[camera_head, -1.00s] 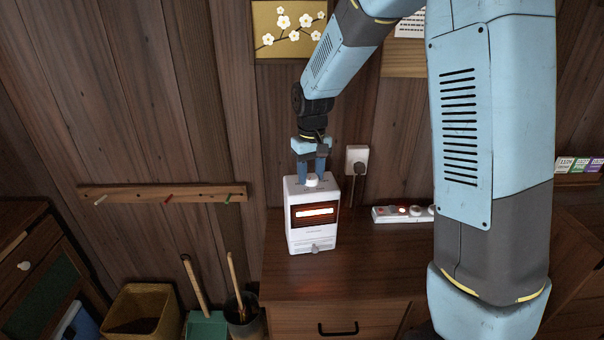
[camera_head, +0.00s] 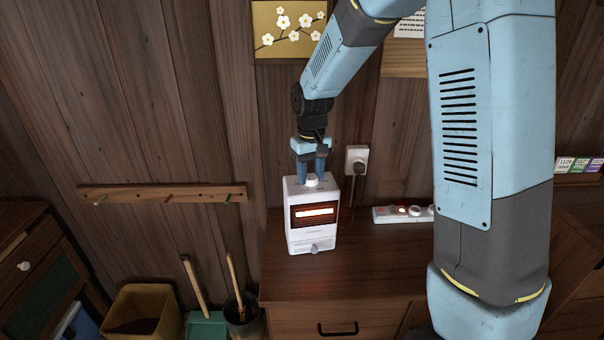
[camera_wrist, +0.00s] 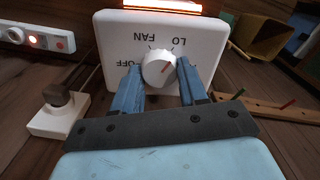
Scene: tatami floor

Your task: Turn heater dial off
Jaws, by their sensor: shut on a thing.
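A white heater (camera_head: 312,237) stands upright on a wooden cabinet. Its front window glows orange. Labels OFF, FAN and LO are around the dial, upside down in the wrist view.
A wall socket with a plug (camera_head: 357,160) is just right of the heater. A power strip (camera_head: 402,213) with a lit red switch lies on the cabinet top (camera_head: 365,270). A peg rail (camera_head: 160,194) is on the wall at left. The cabinet's front area is clear.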

